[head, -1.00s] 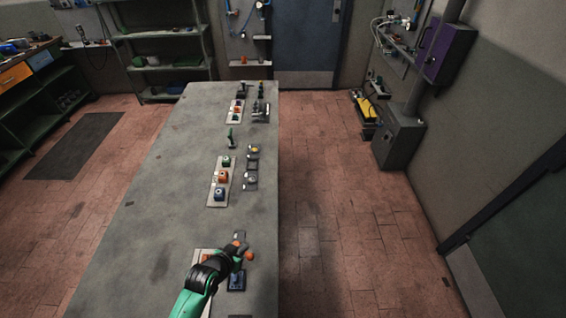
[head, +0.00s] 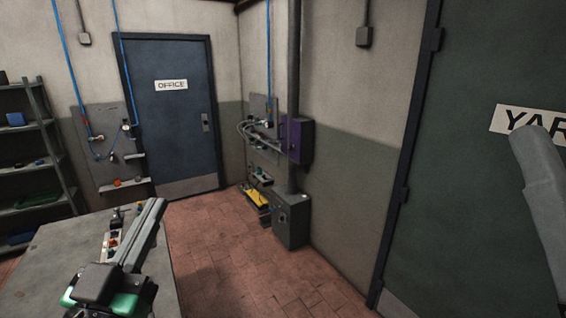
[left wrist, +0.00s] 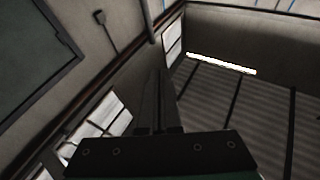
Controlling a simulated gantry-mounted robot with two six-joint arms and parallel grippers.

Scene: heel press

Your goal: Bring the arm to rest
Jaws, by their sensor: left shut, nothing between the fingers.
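My left gripper (head: 156,206) is raised at the lower left of the head view, in front of the grey workbench (head: 48,258). Its long grey fingers point up, are shut together and hold nothing. In the left wrist view the dark closed fingers (left wrist: 160,78) point towards the ceiling and upper walls, with no object at their tips. A grey arm link, which looks like mine, shows at the right edge of the head view. My right gripper is not in view.
Small parts (head: 113,238) stand on the bench behind the left gripper, partly hidden by it. A purple box (head: 299,141) and a grey cabinet (head: 291,222) are at the far wall. The tiled floor (head: 235,275) right of the bench is clear.

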